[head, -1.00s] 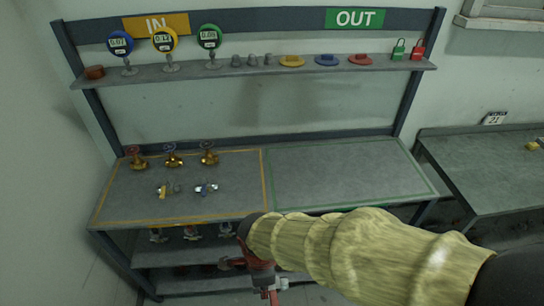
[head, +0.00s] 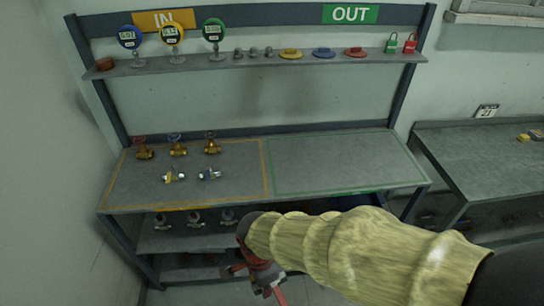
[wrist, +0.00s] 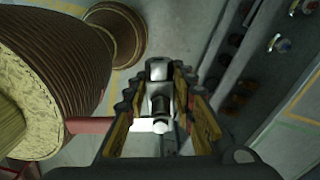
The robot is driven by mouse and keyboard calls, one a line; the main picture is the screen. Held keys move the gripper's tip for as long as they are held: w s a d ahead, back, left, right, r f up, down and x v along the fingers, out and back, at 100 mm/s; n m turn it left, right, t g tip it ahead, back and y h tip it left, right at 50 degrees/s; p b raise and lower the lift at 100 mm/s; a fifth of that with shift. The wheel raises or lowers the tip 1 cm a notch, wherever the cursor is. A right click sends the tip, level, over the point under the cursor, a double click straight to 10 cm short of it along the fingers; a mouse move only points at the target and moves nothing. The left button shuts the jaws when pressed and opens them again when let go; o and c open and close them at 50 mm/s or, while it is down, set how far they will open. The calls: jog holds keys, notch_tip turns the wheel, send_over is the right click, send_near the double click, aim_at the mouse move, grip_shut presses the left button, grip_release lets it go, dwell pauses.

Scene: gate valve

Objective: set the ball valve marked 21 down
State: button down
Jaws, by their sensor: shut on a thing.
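My gripper (wrist: 160,100) is shut on a silver ball valve (wrist: 159,72) with a red lever that sticks out to the left in the wrist view. No number can be read on the valve. In the head view my gripper (head: 258,270) hangs low at the bottom middle, in front of the workbench and below its top, with a red piece showing under it. My arm hides part of the bench front. A small sign reading 21 (head: 487,111) stands at the back of the side table (head: 465,155) on the right.
The bench top has a yellow-outlined area (head: 225,192) holding several valves and an empty green-outlined area (head: 340,165). Gauges, caps, discs and padlocks stand on the shelf (head: 270,65) above. Valves stand on a lower shelf (head: 165,240). The side table is mostly clear, with a small yellow thing (head: 523,138).

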jog(key=shift+w+a+r+n, duration=0.15)
jog(key=shift+w+n, duration=0.15)
jog(key=shift+n, duration=0.2)
jog(key=shift+w+a+r+n, duration=0.15)
jog(key=shift+w+n, duration=0.15)
jog(key=shift+n, duration=0.2)
jog(key=w+d+f+n+b, duration=0.1)
jog(key=w+f+n+b, duration=0.1)
jog(key=w+n, duration=0.45)
jog(key=w+d+f+n+b, duration=0.1)
jog(key=w+f+n+b, duration=0.1)
jog(key=w+n, duration=0.45)
jog(key=w+d+f+m+b, duration=0.1)
jog(key=w+d+f+b, duration=0.2)
jog(key=d+f, duration=0.4)
jog(key=w+d+f+m+b, duration=0.1)
jog(key=w+d+f, duration=0.5)
jog(key=d, duration=0.7)
notch_tip(320, 180, down, 2)
jog(key=shift+w+d+b, duration=0.15)
jog(key=shift+w+b, duration=0.05)
jog(key=shift+b, duration=0.7)
